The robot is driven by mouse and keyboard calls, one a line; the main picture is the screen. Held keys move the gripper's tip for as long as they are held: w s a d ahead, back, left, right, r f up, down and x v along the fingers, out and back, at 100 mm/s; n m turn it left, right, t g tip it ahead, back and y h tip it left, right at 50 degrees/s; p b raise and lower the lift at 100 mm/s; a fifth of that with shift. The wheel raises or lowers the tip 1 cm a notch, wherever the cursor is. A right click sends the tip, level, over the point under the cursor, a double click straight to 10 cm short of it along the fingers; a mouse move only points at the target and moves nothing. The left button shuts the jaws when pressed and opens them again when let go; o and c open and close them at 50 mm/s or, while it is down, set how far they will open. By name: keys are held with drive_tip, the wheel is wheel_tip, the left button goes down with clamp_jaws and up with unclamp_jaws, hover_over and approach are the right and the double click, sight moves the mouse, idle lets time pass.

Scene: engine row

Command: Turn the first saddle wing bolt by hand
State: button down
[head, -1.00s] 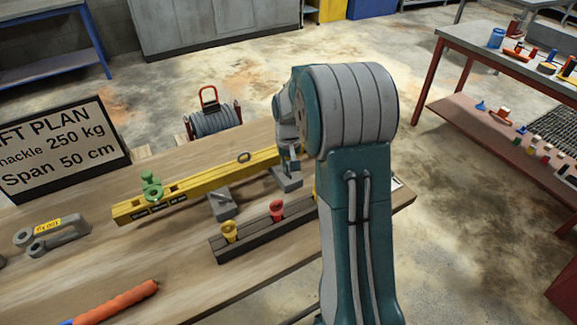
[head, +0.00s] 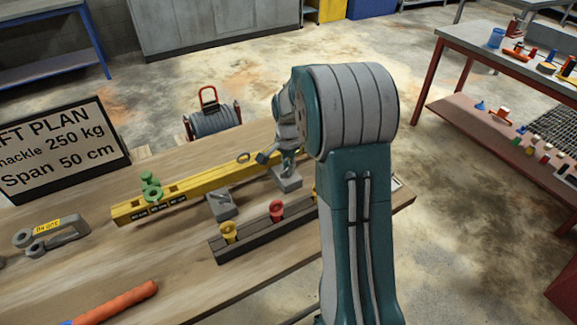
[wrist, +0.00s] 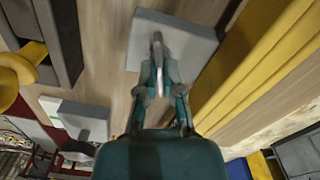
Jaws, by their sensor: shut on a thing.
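The nearer-to-me grey saddle block under my gripper (head: 286,160) stands beside the yellow beam (head: 190,190); this saddle (head: 287,179) also shows in the wrist view (wrist: 200,42). In the wrist view my gripper (wrist: 158,70) is shut on the grey wing bolt (wrist: 157,48), which rises from that saddle. The fingers sit on both sides of the bolt's narrow wing. In the head view my arm and gripper hide most of the bolt. A second grey saddle (head: 222,205) stands to the left, in front of the beam, apart from my gripper.
A dark rack (head: 245,245) with yellow and red pieces lies in front of the saddles. Green shackle-like parts (head: 151,187) sit on the beam's left end. A grey shackle (head: 60,235) and an orange-handled tool (head: 118,302) lie on the bench. Bare wood lies between them.

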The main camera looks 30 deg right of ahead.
drive_tip(key=shift+w+r+m, duration=0.1)
drive_tip(key=shift+m, duration=0.85)
drive_tip(key=shift+w+r+m, duration=0.1)
drive_tip(key=shift+m, duration=0.85)
drive_tip(key=c, duration=0.8)
unclamp_jaws()
drive_tip(key=shift+a, duration=0.1)
drive_tip(key=shift+f, duration=0.1)
drive_tip(key=shift+s, duration=0.1)
wheel_tip(320, 180, up, 12)
drive_tip(key=shift+a+f, duration=0.1)
